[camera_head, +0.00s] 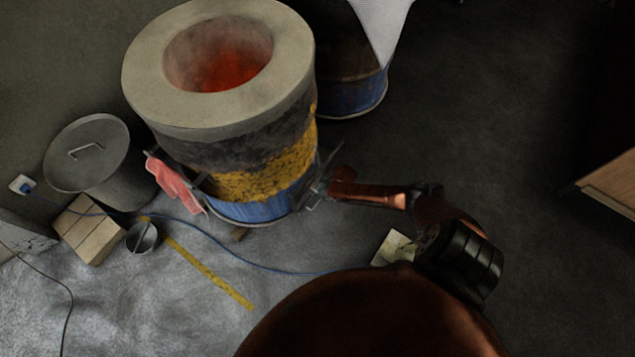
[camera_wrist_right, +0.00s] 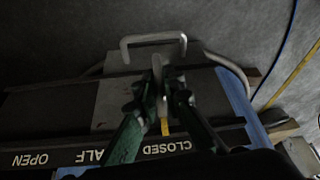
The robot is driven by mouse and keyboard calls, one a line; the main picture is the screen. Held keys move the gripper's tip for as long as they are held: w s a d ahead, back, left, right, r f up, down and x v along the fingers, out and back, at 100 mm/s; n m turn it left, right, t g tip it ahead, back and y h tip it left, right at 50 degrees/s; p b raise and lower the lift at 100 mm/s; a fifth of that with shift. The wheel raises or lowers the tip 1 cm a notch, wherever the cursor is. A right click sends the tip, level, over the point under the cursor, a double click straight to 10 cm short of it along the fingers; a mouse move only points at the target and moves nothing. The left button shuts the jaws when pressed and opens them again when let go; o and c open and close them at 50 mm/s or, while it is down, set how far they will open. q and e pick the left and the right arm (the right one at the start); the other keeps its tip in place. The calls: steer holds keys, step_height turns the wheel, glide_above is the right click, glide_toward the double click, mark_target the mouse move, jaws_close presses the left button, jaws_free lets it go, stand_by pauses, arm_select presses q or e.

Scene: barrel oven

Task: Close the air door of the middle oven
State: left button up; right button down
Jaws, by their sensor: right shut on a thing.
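The barrel oven (camera_head: 265,165) stands left of centre in the head view, with a thick grey rim, a yellow and blue body and a red glow inside. Its air door (camera_wrist_right: 110,105) is a grey plate low on its side, with a U-shaped handle (camera_wrist_right: 152,41). My right gripper (camera_head: 322,188) is at the door, low on the oven's right side. In the right wrist view its fingers (camera_wrist_right: 165,85) are closed around a thin upright grey tab on the door. A yellow pointer (camera_wrist_right: 165,126) lies beside the CLOSED label (camera_wrist_right: 166,147). My left gripper is not in view.
A lidded metal bin (camera_head: 90,155), a wooden block (camera_head: 88,230) and a small metal pot (camera_head: 142,238) stand left of the oven. A pink cloth (camera_head: 174,184) hangs on its side. A blue cable (camera_head: 255,262) crosses the floor. Another barrel (camera_head: 352,95) stands behind.

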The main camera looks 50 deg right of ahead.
steer(key=shift+s+a, duration=0.1)
steer(key=shift+a, duration=0.3)
steer(key=c, duration=2)
jaws_free()
steer(key=shift+c, duration=0.2)
steer(key=shift+d, duration=0.1)
steer(key=shift+r, duration=0.1)
steer(key=shift+s+d+r, duration=0.1)
steer(key=shift+d+r, duration=0.05)
steer(key=shift+r, duration=0.1)
steer(key=v, duration=1.1)
steer(key=shift+r, duration=0.1)
